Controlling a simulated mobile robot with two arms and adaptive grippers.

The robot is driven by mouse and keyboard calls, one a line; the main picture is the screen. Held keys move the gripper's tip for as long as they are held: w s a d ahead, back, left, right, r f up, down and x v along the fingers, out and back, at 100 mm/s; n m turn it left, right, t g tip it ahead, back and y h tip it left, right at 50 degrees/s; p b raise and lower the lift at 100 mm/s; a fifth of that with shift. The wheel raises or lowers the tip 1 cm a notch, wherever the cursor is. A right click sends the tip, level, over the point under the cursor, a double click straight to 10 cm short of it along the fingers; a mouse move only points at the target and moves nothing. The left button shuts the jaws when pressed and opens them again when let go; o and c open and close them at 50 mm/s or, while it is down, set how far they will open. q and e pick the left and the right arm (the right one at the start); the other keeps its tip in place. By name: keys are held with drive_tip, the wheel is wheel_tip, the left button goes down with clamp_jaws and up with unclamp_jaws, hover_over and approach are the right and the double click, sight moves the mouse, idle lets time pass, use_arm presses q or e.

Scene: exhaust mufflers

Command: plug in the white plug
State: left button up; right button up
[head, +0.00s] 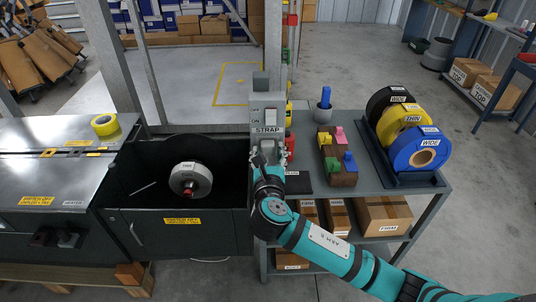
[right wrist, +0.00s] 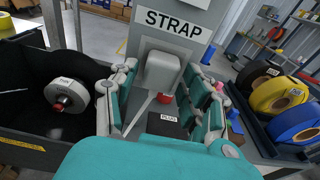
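The white plug (right wrist: 163,70) is a pale grey-white block at the front of the grey STRAP panel (head: 264,116), just below the STRAP label. A pale cord hangs from it. Whether its prongs are fully seated is hidden. My right gripper (right wrist: 160,75) is upright at the panel, with its fingers on the left and right of the plug. The fingers are wide apart, and narrow gaps seem to show beside the plug. In the head view my right gripper (head: 267,156) hides most of the plug. My left gripper is out of view.
A black pad labelled PLUG (right wrist: 169,118) lies below on the grey table (head: 390,202). A black bin with a reel (head: 190,180) is to the left. A block of coloured pieces (head: 338,158) and wide tape rolls (head: 418,150) stand to the right.

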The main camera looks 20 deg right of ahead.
drive_tip(key=shift+o, duration=0.8)
drive_tip(key=shift+s, duration=0.2)
drive_tip(key=v, duration=1.1)
drive_tip(key=shift+s, duration=0.3)
drive_tip(key=shift+a, duration=0.15)
